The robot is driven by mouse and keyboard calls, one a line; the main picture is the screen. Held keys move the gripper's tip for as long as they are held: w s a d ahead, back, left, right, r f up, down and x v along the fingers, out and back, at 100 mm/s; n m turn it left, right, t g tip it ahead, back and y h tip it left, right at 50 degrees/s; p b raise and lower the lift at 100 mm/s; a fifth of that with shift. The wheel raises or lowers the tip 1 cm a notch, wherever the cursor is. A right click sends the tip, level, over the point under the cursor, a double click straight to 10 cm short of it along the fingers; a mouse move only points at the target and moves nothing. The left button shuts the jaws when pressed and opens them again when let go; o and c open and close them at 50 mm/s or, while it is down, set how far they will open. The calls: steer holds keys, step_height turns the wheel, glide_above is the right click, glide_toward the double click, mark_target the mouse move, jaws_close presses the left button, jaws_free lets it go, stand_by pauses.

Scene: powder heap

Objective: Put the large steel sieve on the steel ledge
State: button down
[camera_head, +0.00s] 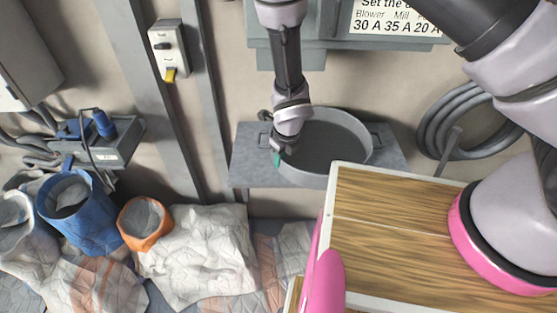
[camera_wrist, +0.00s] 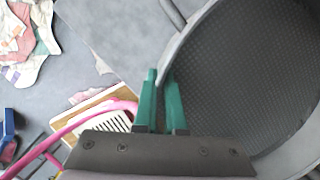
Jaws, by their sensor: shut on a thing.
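The large steel sieve (camera_head: 360,128) is a round grey pan with side handles. In the head view it is over the steel ledge (camera_head: 240,163), a flat grey shelf on the wall. I cannot tell whether it touches the ledge. My gripper (camera_head: 278,155), with green fingers, is at the sieve's left front rim. In the wrist view my gripper (camera_wrist: 165,92) is shut on the rim, and the dark mesh of the sieve (camera_wrist: 250,75) fills the right side. Part of the ledge behind the sieve is hidden.
A wooden-topped surface (camera_head: 400,225) is in front, at the right. Blue (camera_head: 85,225) and orange (camera_head: 143,222) sacks and a crumpled white cloth (camera_head: 195,255) lie at the lower left. A coiled grey hose (camera_head: 432,135) hangs right of the ledge.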

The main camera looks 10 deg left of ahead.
steer(key=c, duration=1.3)
jaws_free()
steer(key=shift+f, duration=0.15)
steer(key=shift+c, duration=0.2)
steer(key=o, duration=0.3)
steer(key=shift+o, duration=0.2)
steer(key=v, duration=1.2)
steer(key=shift+r, duration=0.2)
steer(key=shift+w, duration=0.1)
